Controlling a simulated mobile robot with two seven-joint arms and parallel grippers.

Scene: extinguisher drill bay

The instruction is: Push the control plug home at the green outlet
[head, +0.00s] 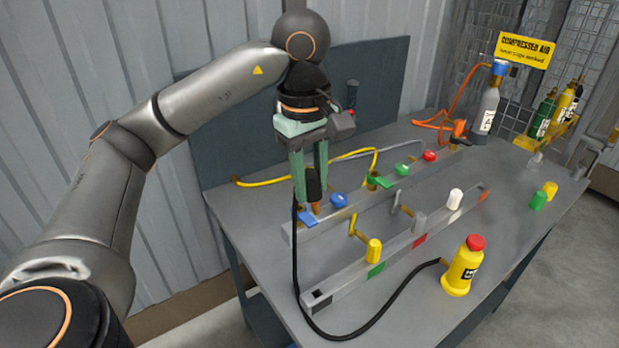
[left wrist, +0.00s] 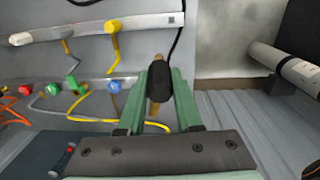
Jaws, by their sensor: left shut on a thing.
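My left gripper (head: 309,184) has green fingers and is shut on the black control plug (head: 314,182), which has a brass tip. The plug also shows between the fingers in the left wrist view (left wrist: 155,82). It is held at the left end of the back rail, near the blue lever; contact with the rail cannot be told. A green knob (head: 402,169) and green lever (head: 378,181) are farther right on that rail. A green patch (head: 375,270) marks the front rail, below a yellow knob (head: 374,250). My right gripper is not in view.
A black cable runs from the plug to a yellow bottle (head: 461,270) with a red cap. The front rail (head: 345,287) also carries grey and white knobs. Blue (head: 338,200) and red (head: 429,155) knobs flank the green one. A grey cylinder (head: 487,108) stands at the back.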

